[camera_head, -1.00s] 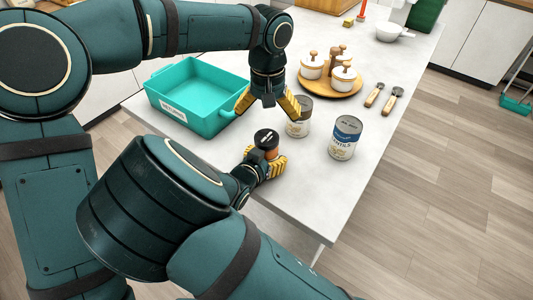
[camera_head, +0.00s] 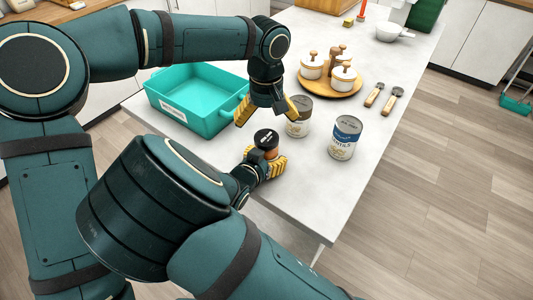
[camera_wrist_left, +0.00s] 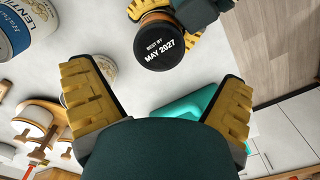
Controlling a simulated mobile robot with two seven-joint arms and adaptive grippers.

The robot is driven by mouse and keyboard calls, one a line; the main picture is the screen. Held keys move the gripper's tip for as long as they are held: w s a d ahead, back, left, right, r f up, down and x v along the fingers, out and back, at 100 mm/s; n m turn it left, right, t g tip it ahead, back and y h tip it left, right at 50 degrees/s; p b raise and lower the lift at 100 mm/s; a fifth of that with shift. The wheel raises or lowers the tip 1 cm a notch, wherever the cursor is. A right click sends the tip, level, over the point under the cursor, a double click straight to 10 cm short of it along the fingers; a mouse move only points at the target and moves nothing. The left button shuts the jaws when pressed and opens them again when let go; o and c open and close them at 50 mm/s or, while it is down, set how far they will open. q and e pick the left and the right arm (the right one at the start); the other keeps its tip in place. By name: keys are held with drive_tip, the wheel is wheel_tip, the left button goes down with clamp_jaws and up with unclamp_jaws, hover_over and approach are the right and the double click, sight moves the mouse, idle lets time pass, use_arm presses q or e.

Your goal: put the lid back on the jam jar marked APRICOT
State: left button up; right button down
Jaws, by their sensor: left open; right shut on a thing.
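A small jar with amber contents (camera_head: 271,154) stands upright near the table's front edge, with a black lid (camera_head: 265,138) on top. In the left wrist view the lid (camera_wrist_left: 160,47) reads "BEST BY MAY 2027". I cannot tell how firmly it is seated, and no APRICOT mark is legible. My right gripper (camera_head: 265,166) is shut around the jar's body. My left gripper (camera_head: 266,119) is open and empty above and behind the jar. Its spread fingers also show in the left wrist view (camera_wrist_left: 155,92), with the lid beyond them and apart from them.
Two cans, one brown and white (camera_head: 299,126) and one blue and white (camera_head: 345,143), stand right of the jar. A teal bin (camera_head: 185,127) is at left. A wooden tray (camera_head: 350,93) with canisters and two utensils (camera_head: 384,98) lie farther back. The table's right front is clear.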

sight(266, 137)
use_arm(q)
drive_tip(key=shift+f, duration=2.9)
drive_tip(key=c, duration=1.4)
drive_tip(key=shift+o, duration=0.2)
drive_tip(key=m, duration=1.3)
drive_tip(key=o, duration=1.2)
